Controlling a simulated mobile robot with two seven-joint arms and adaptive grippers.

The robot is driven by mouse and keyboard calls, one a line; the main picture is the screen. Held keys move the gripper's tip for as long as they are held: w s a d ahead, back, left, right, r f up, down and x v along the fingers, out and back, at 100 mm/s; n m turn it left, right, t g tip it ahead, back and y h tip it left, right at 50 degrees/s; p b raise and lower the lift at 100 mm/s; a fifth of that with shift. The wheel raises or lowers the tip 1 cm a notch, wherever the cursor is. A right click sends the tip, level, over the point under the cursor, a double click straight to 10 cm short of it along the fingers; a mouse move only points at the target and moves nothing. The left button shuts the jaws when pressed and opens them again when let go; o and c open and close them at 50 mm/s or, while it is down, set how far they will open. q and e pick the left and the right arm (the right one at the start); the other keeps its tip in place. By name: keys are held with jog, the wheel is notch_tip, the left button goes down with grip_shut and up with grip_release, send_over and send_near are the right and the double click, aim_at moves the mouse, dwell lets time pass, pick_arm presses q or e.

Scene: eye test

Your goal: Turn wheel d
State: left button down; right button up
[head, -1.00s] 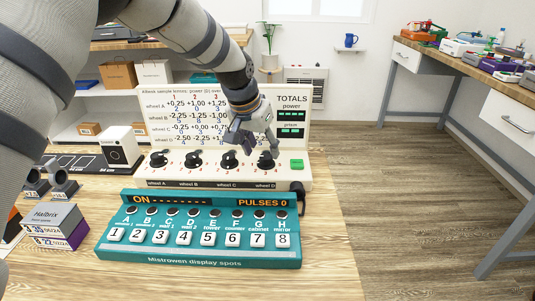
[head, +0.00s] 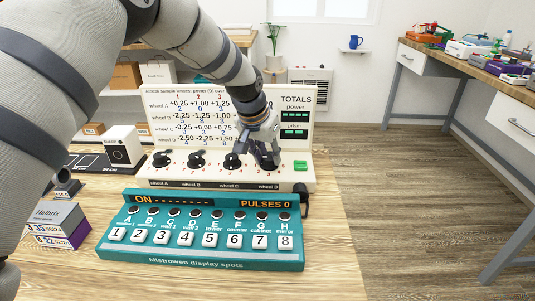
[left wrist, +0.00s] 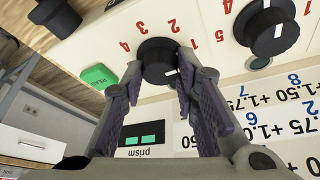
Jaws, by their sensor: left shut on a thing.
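Wheel D (head: 267,162) is the rightmost black knob on the cream sample panel (head: 309,178). It also shows in the left wrist view (left wrist: 157,49), with red numbers 1 to 4 around it. My left gripper (head: 262,158) is down at this wheel, partly covering it in the head view. In the left wrist view its two fingers (left wrist: 160,72) are shut on the knob, one on each side. The wheel's pointer is hard to read between the fingers. My right gripper is not in view.
Three more black knobs, wheel A (head: 162,159), wheel B (head: 197,160) and wheel C (head: 232,161), stand in a row to the left. A green button (head: 300,165) is close on the right. The teal switch box (head: 200,252) lies in front. The table's front right is bare.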

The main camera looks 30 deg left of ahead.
pick_arm(q)
jog(key=shift+d+n+y+p, duration=0.15)
jog(key=shift+n+y+p, duration=0.3)
jog(key=shift+n, duration=0.75)
jog(key=shift+n+y, duration=0.35)
jog(key=shift+n, duration=0.45)
jog(key=shift+d+f+n+g+y, duration=0.15)
jog(key=shift+n+g+y, duration=0.25)
jog(key=shift+n, duration=0.8)
jog(key=shift+n+y+b, duration=0.3)
jog(key=shift+n+b, duration=0.05)
jog(key=shift+n, duration=0.75)
jog(key=shift+g, duration=0.3)
jog(key=c, duration=1.2)
grip_release()
jog(key=shift+c, duration=0.2)
jog(key=shift+w, duration=0.1)
